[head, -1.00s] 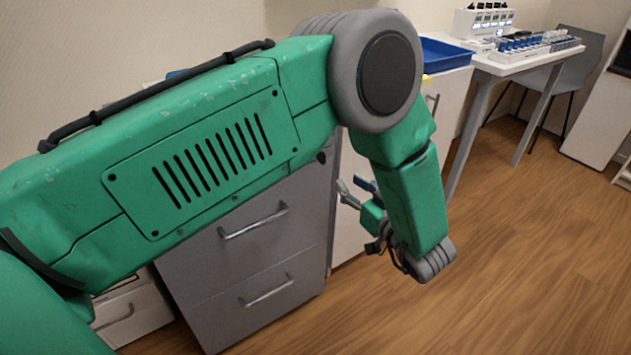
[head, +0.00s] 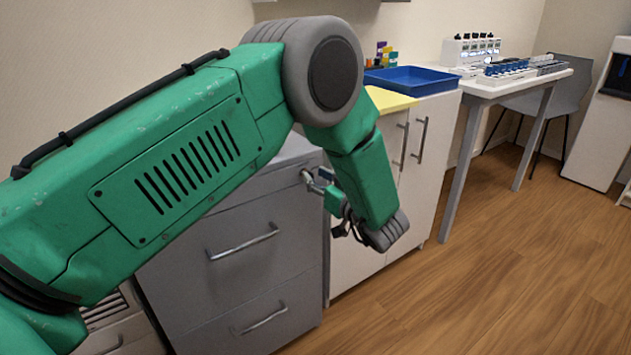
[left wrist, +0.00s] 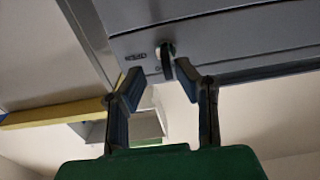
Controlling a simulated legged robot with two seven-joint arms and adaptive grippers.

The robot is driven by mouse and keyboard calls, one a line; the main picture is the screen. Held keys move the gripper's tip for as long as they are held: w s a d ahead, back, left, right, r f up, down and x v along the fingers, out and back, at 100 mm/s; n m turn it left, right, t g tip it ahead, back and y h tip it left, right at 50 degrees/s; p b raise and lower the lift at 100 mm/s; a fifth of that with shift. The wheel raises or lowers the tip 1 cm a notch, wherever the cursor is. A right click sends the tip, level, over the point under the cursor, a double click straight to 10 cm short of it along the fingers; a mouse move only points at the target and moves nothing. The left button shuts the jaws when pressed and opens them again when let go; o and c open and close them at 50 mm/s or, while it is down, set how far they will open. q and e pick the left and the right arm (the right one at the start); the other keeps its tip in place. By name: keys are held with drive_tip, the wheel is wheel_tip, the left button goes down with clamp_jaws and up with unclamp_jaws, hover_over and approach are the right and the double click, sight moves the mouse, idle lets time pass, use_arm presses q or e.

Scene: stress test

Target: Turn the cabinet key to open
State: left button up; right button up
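The grey cabinet (head: 285,225) stands behind my left arm, with its top drawer handle and lower drawer handle showing. My left gripper (head: 314,181) is at the upper right of its front, partly hidden by my own forearm. In the left wrist view the two fingers of my left gripper (left wrist: 161,74) are apart. A dark key (left wrist: 167,56) stands out from the grey cabinet front (left wrist: 220,40), beside small printed marks. The key is just beyond and between the fingertips; I cannot tell whether a finger touches it. My right gripper is in neither view.
A white cabinet (head: 374,239) with two upright handles stands right of the grey one. On it are a yellow surface (head: 392,99) and a blue tray (head: 415,79). A white table (head: 507,84) with lab racks stands farther right.

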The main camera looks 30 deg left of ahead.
sight(301, 173)
use_arm(q)
drive_tip(key=shift+a, duration=0.25)
drive_tip(key=a, duration=0.1)
drive_tip(key=a+f, duration=0.1)
drive_tip(key=shift+a, duration=0.3)
drive_tip(key=shift+c, duration=0.8)
drive_tip(key=shift+r, duration=0.1)
clamp_jaws()
drive_tip(key=shift+w+d, duration=0.1)
drive_tip(key=shift+d, duration=0.25)
drive_tip(key=shift+d+r, duration=0.15)
drive_tip(key=shift+d, duration=0.15)
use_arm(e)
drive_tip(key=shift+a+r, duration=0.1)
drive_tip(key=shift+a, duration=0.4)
use_arm(q)
drive_tip(key=shift+a, duration=0.1)
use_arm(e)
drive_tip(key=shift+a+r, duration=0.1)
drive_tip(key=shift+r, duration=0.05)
